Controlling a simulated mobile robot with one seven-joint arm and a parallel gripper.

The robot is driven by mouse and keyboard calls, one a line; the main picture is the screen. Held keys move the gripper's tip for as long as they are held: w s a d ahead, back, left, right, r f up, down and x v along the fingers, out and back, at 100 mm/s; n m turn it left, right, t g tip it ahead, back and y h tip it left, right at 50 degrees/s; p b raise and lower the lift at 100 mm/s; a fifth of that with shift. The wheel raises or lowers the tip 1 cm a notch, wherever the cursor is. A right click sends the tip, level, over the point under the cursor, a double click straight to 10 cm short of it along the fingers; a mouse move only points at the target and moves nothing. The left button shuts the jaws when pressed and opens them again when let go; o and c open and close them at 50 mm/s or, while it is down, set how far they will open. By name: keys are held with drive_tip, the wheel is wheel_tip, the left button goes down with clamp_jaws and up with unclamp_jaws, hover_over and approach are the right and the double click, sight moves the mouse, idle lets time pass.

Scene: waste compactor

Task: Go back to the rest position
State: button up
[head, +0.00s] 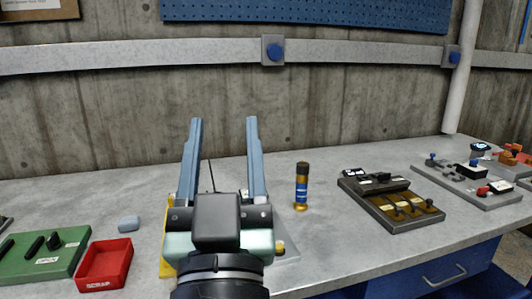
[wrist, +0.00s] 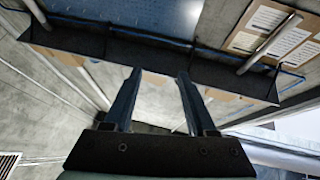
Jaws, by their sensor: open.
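My gripper (head: 224,122) is raised above the grey workbench (head: 345,243), with its two long blue fingers pointing up and well apart. It is open and nothing shows between the fingers. In the wrist view the gripper (wrist: 157,75) points toward the upper wall and a dark shelf-like ledge (wrist: 80,38), with only wall between its fingers. In the head view my gripper and wrist hide part of the bench and most of a device behind them.
A red SCRAP tray (head: 104,262), a green panel (head: 35,262) and a grey-blue block (head: 128,223) are at left. A gold-and-blue cylinder (head: 301,186) stands upright right of my gripper. A brown switch box (head: 391,203) and a grey control panel (head: 468,186) lie farther right.

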drive_tip(key=s+d+r+m+t+h, duration=0.1)
drive_tip(key=s+d+r+t+h, duration=0.3)
drive_tip(key=s+r, duration=0.6)
wheel_tip(320, 180, up, 17)
drive_tip(key=w+y+p, duration=0.1)
drive_tip(key=w+p, duration=0.1)
drive_tip(key=p, duration=1.3)
drive_tip(key=shift+w+d+g+y+p, duration=0.15)
drive_tip(key=shift+w+g+y+p, duration=0.15)
drive_tip(key=shift+g+y, duration=0.1)
